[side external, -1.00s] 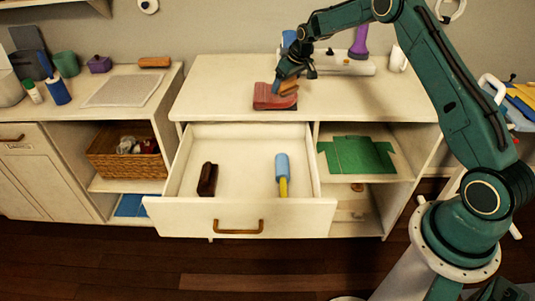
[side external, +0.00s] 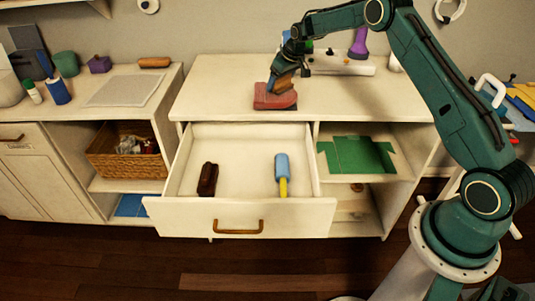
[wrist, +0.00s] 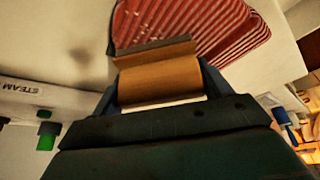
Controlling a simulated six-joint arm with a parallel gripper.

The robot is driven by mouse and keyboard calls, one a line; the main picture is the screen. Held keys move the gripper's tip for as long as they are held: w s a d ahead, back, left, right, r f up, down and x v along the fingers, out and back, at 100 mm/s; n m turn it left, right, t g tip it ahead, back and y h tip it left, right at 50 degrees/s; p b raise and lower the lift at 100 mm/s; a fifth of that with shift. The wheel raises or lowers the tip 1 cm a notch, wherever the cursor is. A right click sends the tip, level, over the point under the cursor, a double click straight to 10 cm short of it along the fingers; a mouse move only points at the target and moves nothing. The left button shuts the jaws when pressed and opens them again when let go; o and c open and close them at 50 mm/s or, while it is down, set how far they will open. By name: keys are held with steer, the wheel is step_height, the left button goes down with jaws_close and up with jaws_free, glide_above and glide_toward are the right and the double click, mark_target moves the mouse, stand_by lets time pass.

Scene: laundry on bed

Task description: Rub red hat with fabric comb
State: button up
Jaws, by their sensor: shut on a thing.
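The red hat (side external: 270,98) lies on the white dresser top near its front edge. In the wrist view the red hat (wrist: 205,28) shows pale ribs or stripes. My gripper (side external: 285,73) is above the hat, tilted, and shut on the orange-brown fabric comb (side external: 283,84). In the wrist view the comb (wrist: 160,80) sits between the fingers, with its far edge against or just over the hat. I cannot tell exactly whether they touch. Part of the hat is hidden behind the comb.
A white steam device (side external: 345,66) stands at the back of the dresser (side external: 215,85), with a purple item (side external: 359,44) beside it. The open drawer (side external: 235,150) below holds a dark brown brush (side external: 207,179) and a blue roller (side external: 282,168). The dresser top to the left is clear.

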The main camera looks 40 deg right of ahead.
mark_target(276, 86)
steer(key=shift+s+a, duration=0.1)
steer(key=shift+s+a+f, duration=0.1)
steer(key=shift+s+a, duration=1.3)
steer(key=shift+w+a, duration=0.6)
steer(key=shift+w+d, duration=1.45)
steer(key=shift+d, duration=0.05)
